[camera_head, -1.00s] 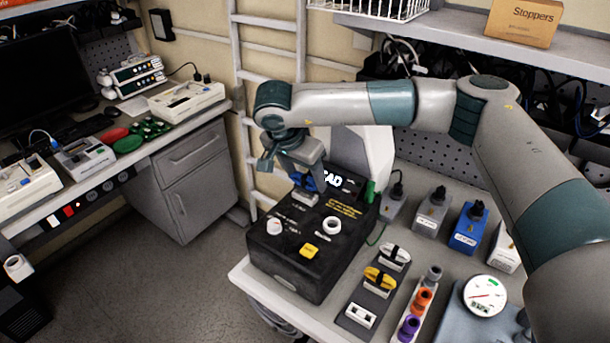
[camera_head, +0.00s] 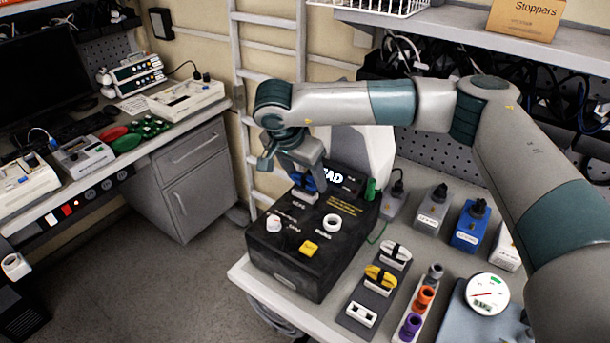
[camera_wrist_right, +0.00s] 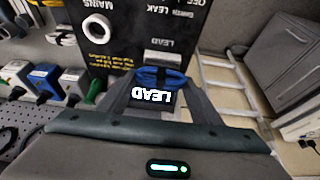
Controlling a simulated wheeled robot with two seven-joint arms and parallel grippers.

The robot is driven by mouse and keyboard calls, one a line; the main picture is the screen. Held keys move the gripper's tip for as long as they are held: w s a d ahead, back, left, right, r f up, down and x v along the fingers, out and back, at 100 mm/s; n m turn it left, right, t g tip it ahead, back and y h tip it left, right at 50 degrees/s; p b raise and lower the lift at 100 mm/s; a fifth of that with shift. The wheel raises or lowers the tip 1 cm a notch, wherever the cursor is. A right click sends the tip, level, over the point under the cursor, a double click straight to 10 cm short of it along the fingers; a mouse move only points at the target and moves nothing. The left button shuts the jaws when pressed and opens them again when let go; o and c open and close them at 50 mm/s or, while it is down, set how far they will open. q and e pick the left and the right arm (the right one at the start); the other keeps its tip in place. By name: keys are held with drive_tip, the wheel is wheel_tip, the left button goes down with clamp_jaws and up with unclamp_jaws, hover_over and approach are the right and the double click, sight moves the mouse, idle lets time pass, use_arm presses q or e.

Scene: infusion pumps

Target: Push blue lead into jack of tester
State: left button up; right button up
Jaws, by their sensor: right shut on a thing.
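The tester (camera_head: 300,262) is a black box with a white dial, a white ring and a yellow button on its top. It stands at the left end of the bench. My right gripper (camera_head: 306,178) points down at its back left and is shut on the blue lead (camera_head: 301,182). In the right wrist view the blue lead (camera_wrist_right: 160,78) sits between the fingers, against the pale jack (camera_wrist_right: 163,58) by the printed word LEAD. I cannot tell how deep it is in the jack. The fingers hide part of the lead. My left gripper is not in view.
Right of the tester are a holder with white and yellow plugs (camera_head: 380,276), a strip of coloured caps (camera_head: 425,296) and a round gauge (camera_head: 487,293). Grey and blue boxes (camera_head: 469,228) stand behind. A shelf (camera_head: 450,42) runs above my arm.

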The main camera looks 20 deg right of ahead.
drive_tip(key=o, duration=1.6)
drive_tip(key=shift+o, duration=0.2)
drive_tip(key=shift+r, duration=0.1)
drive_tip(key=shift+r+p, duration=0.75)
drive_tip(key=shift+r, duration=2.65)
